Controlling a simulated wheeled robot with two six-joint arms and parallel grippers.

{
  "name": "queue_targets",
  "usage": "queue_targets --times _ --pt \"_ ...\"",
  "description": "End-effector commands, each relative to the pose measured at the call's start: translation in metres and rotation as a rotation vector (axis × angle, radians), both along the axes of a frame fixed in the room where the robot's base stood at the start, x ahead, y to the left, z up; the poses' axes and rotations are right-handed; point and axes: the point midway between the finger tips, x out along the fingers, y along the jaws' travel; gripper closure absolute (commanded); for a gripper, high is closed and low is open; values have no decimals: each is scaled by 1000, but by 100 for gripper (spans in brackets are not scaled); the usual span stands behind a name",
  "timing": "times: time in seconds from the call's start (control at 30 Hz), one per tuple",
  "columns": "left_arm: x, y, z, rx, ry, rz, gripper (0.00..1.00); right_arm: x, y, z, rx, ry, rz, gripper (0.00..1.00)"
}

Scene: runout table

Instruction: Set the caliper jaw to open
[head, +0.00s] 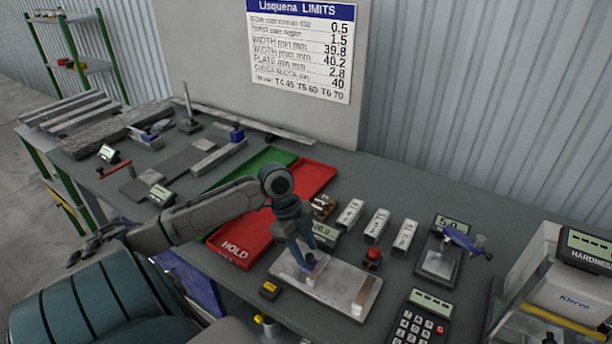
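A small display unit (158,194) lies by grey flat pieces at the left. Another display unit (108,154) lies farther left near a red bar (114,170). My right gripper is not in view.
A red tray (236,247) marked HOLD and a green tray (236,168) lie mid-table. Several white-labelled blocks (377,226) stand right of my gripper.

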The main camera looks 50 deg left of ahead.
Motion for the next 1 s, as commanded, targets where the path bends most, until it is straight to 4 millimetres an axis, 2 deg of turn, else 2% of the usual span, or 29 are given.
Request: queue_targets --times 0.3,0.47,1.0 --pt "0 -1 0 -2 0 0 57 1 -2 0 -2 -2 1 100" --pt "-1 4 7 0 1 -1 57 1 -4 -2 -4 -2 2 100" --pt "-8 29 66 2 3 -1 57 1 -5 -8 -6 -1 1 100"
